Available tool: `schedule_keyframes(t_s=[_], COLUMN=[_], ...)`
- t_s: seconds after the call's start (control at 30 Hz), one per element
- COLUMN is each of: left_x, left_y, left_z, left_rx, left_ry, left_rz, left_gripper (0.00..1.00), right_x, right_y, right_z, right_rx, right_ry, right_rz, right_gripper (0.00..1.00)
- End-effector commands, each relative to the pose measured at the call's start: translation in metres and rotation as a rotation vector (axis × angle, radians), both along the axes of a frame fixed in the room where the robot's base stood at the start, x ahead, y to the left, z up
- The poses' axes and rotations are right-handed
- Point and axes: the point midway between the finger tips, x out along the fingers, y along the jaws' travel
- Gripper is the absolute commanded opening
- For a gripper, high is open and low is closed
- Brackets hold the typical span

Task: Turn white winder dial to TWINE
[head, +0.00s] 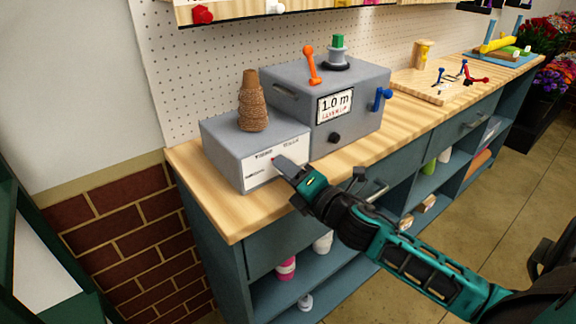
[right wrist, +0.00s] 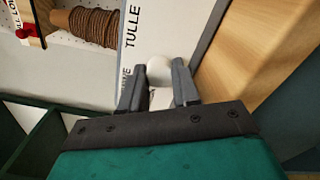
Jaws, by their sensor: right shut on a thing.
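The winder is a grey box on the wooden bench, and its lower front part (head: 228,160) bears a white label panel (head: 262,174). The white dial (right wrist: 160,72) shows between my right fingertips in the right wrist view. The gripper hides it in the head view. My right gripper (head: 290,168) is shut on the dial, against the panel; it also shows in the right wrist view (right wrist: 160,88). There the word TULLE reads clearly and a second word is partly covered by a finger. The dial's pointing direction cannot be told. My left gripper is not in view.
A brown twine spool (head: 253,105) stands on the lower box. The taller box (head: 350,85) behind has an orange lever (head: 312,66), a blue handle (head: 381,98) and a dark knob (head: 334,137). Shelves with small items lie below the wooden benchtop (head: 215,205).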

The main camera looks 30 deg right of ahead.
Motion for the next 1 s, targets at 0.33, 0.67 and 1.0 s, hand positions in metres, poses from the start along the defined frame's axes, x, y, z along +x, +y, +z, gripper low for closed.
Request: schedule_keyframes(t_s=[0.33,0.67,1.0], left_x=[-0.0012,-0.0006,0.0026], left_y=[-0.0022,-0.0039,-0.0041], left_z=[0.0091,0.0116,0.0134], left_rx=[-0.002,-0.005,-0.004], left_ry=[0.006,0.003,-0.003], left_rz=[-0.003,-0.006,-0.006], left_gripper=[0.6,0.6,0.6], right_x=[-0.0001,0.0,0.0], right_y=[0.0002,0.0,0.0001], right_z=[0.0005,-0.0001,-0.0002], right_rx=[0.154,0.185,0.183], right_ry=[0.013,0.015,0.014], right_rz=[0.0,0.0,0.0], right_gripper=[0.0,0.0,0.38])
